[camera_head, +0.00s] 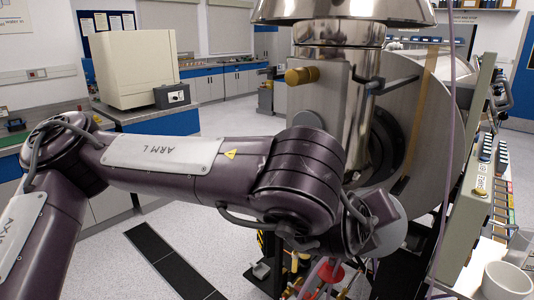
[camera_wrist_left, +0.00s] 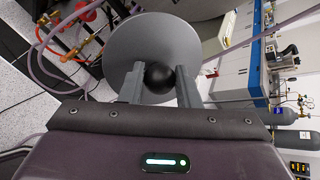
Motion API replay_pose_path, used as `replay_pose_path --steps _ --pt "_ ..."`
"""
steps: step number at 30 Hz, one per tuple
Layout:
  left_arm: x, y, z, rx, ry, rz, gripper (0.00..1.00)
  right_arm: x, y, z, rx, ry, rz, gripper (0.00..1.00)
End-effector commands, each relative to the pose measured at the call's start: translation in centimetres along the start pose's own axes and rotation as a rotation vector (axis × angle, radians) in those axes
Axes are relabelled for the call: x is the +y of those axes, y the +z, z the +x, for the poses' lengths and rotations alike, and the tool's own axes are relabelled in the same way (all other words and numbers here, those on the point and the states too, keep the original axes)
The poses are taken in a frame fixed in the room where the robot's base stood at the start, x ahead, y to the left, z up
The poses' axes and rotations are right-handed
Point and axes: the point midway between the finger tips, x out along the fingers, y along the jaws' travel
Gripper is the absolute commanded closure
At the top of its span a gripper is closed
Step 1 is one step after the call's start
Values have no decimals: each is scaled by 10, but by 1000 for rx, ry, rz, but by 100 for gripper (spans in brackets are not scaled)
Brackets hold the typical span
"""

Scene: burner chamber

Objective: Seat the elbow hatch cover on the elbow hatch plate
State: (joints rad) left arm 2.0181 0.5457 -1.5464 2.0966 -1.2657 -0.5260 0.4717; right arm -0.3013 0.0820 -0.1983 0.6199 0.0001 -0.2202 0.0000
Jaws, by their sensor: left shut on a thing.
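The elbow hatch cover is a flat grey disc (camera_wrist_left: 135,50) with a black ball knob (camera_wrist_left: 159,76) at its centre. My left gripper (camera_wrist_left: 160,82) is shut on the knob, one finger on each side, with the disc just beyond the fingertips. In the head view, part of the grey disc (camera_head: 393,238) shows below the steel chamber, mostly behind my left wrist. A dark round opening (camera_head: 386,143) shows on the chamber's side above my wrist. I cannot tell whether this is the elbow hatch plate. My right gripper is out of view.
The steel column (camera_head: 357,110) and a brass-coloured fitting (camera_head: 301,76) stand close above my left forearm. A control panel (camera_head: 470,185) and a white mug (camera_head: 505,282) are at the right. Hoses and red fittings (camera_head: 328,272) lie below. Open floor (camera_head: 225,255) is at the left.

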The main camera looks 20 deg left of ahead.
Motion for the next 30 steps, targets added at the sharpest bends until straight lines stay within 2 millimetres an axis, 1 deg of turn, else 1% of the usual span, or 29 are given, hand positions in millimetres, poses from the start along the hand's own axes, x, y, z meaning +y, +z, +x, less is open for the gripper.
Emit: replay_pose_path --steps 1,5,7,11,15,18,19,21,24,30 --pt "8 9 2 4 -50 15 100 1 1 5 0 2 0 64" --pt "12 29 1 29 -192 86 100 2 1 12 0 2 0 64" --pt "18 43 0 33 -274 119 100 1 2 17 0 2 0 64" --pt "34 81 -6 7 -450 172 100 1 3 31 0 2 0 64" --pt "57 127 -24 -99 -576 183 100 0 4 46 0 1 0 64" --pt "73 155 -42 -204 -602 170 100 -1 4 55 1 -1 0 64" --pt "76 161 -47 -232 -602 166 100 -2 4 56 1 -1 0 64" --pt "82 173 -57 -290 -598 157 100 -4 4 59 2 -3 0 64" --pt "86 182 -66 -340 -590 148 100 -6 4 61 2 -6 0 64" --pt "85 186 -69 -355 -587 144 100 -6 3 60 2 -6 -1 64"
